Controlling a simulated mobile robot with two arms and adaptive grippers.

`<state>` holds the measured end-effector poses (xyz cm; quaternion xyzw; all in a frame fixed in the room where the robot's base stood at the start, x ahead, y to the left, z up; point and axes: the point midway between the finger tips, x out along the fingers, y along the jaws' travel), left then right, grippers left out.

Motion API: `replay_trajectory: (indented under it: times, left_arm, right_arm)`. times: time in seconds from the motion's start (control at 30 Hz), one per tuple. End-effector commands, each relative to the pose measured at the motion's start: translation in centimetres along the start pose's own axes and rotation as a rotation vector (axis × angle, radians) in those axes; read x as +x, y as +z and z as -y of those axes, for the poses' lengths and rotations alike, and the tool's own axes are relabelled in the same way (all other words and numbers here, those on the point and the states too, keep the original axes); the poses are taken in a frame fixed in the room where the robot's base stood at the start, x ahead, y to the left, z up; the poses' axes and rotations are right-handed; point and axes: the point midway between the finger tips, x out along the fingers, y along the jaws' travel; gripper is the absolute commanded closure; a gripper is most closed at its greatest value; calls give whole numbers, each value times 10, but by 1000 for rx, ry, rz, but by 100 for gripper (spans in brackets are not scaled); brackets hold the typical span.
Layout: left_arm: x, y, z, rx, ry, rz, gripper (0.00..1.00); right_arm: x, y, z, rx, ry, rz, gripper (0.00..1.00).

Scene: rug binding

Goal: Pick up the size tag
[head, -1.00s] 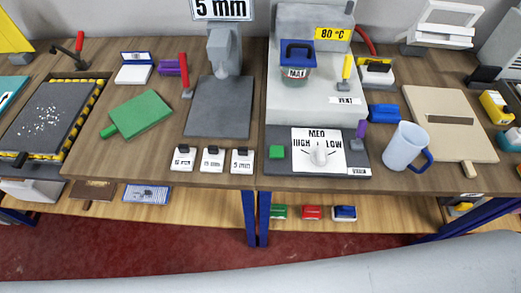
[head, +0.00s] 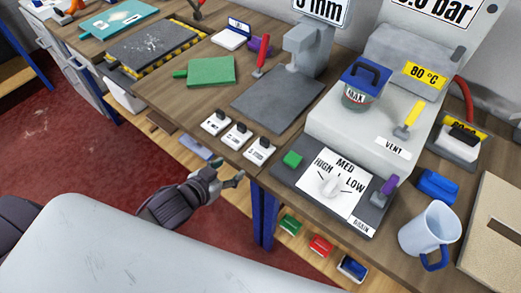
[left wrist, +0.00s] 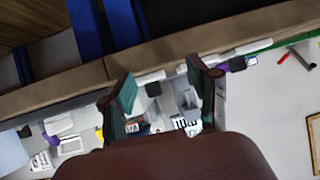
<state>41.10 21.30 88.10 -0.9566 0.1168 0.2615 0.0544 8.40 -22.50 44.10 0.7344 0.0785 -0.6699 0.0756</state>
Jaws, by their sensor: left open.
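Three white size tags with black clips lie in a row at the table's front edge in the head view: the left one (head: 215,123), the middle one (head: 236,137) and the right one (head: 260,151). Their print is too small to read surely. My left gripper (head: 229,176) is open and empty, in front of the table edge and just below the tags, apart from them. In the left wrist view its fingers (left wrist: 157,76) are spread, with a white piece with a black clip (left wrist: 153,89), likely a tag, showing between them beyond. My right gripper is not in view.
A grey press plate (head: 275,97) lies behind the tags. A dial panel (head: 335,186) with a green block (head: 292,159) is to their right. A blue table leg (head: 265,215) and a lower shelf with colored blocks (head: 320,246) are below the edge.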

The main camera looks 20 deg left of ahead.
Motion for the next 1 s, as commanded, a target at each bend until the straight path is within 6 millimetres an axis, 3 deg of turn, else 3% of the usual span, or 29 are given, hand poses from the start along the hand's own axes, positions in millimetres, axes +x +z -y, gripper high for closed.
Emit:
replay_trajectory:
  times: [0.1,0.23,0.6,0.87,1.0]
  left_arm:
    - [-19,-39,-15,8,63,-97,40]
    - [-21,-58,-24,3,102,-147,40]
    - [44,-70,-31,1,103,-151,40]
    - [64,-73,-32,2,103,-149,40]
    - [85,-79,-31,3,102,-150,40]
  right_arm:
    - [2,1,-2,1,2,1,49]
    - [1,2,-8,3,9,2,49]
    - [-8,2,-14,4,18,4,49]
    - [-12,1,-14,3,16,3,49]
    - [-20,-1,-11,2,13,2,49]
